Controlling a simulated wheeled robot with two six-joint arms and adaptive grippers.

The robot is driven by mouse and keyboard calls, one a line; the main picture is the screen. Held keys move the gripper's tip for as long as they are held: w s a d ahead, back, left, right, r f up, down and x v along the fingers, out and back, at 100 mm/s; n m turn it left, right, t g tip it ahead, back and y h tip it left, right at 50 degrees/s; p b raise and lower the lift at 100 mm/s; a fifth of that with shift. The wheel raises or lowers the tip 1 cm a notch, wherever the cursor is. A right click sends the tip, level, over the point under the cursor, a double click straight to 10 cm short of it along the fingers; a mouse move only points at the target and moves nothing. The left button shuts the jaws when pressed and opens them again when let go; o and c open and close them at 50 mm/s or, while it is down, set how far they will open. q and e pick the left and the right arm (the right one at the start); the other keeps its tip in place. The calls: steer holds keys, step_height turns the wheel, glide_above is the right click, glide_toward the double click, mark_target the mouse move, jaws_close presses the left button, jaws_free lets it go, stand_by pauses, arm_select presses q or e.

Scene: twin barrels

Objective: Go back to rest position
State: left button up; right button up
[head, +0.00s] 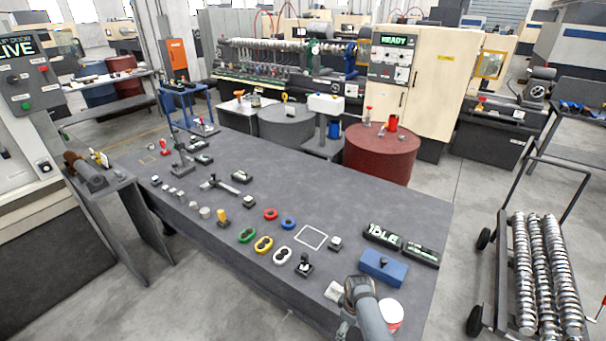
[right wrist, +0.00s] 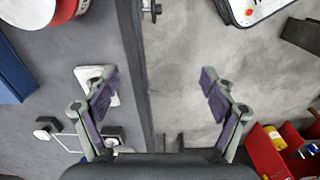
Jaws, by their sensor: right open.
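My right gripper (head: 345,328) is at the front edge of the grey table (head: 345,195), low in the head view, with part of it cut off or hidden by my arm. In the right wrist view my right gripper (right wrist: 157,88) has its two fingers wide apart with nothing between them. It straddles the table edge, with the left finger over the tabletop (right wrist: 60,50) and the right finger over the floor. A white block (right wrist: 92,76) is partly hidden behind the left finger; I cannot tell if they touch. My left gripper is not in view.
A blue box (head: 383,267) and a red-and-white can (head: 390,312) stand close to my right arm. Coloured rings, small knobs and a joystick (head: 304,266) lie leftward. Red barrel (head: 381,160) stands behind the table. A red bin (right wrist: 268,150) is at lower right in the wrist view.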

arm_select(q)
steer(key=w+f+b, duration=0.1)
steer(key=w, duration=0.4)
arm_select(e)
steer(key=s+d+f+m+b, duration=0.3)
steer(key=s+f, duration=0.6)
steer(key=f, duration=0.3)
steer(key=s+d+f+m+b, duration=0.25)
steer(key=s+f, duration=0.55)
steer(key=f, duration=0.4)
arm_select(q)
step_height(320, 180, down, 11)
steer(key=s+b, duration=0.2)
steer(key=b, duration=0.3)
steer(key=shift+t, duration=0.3)
arm_select(e)
steer(key=s+d+f+m, duration=0.2)
steer(key=s+d+f, duration=0.2)
steer(key=s, duration=0.7)
steer(key=s+d+f+m+t, duration=0.1)
steer(key=s+d+f+m, duration=0.1)
steer(key=s+d+f, duration=0.2)
steer(key=s+f, duration=0.3)
steer(key=s, duration=0.3)
steer(key=shift+s+m+h, duration=0.35)
steer(key=shift+h, duration=0.05)
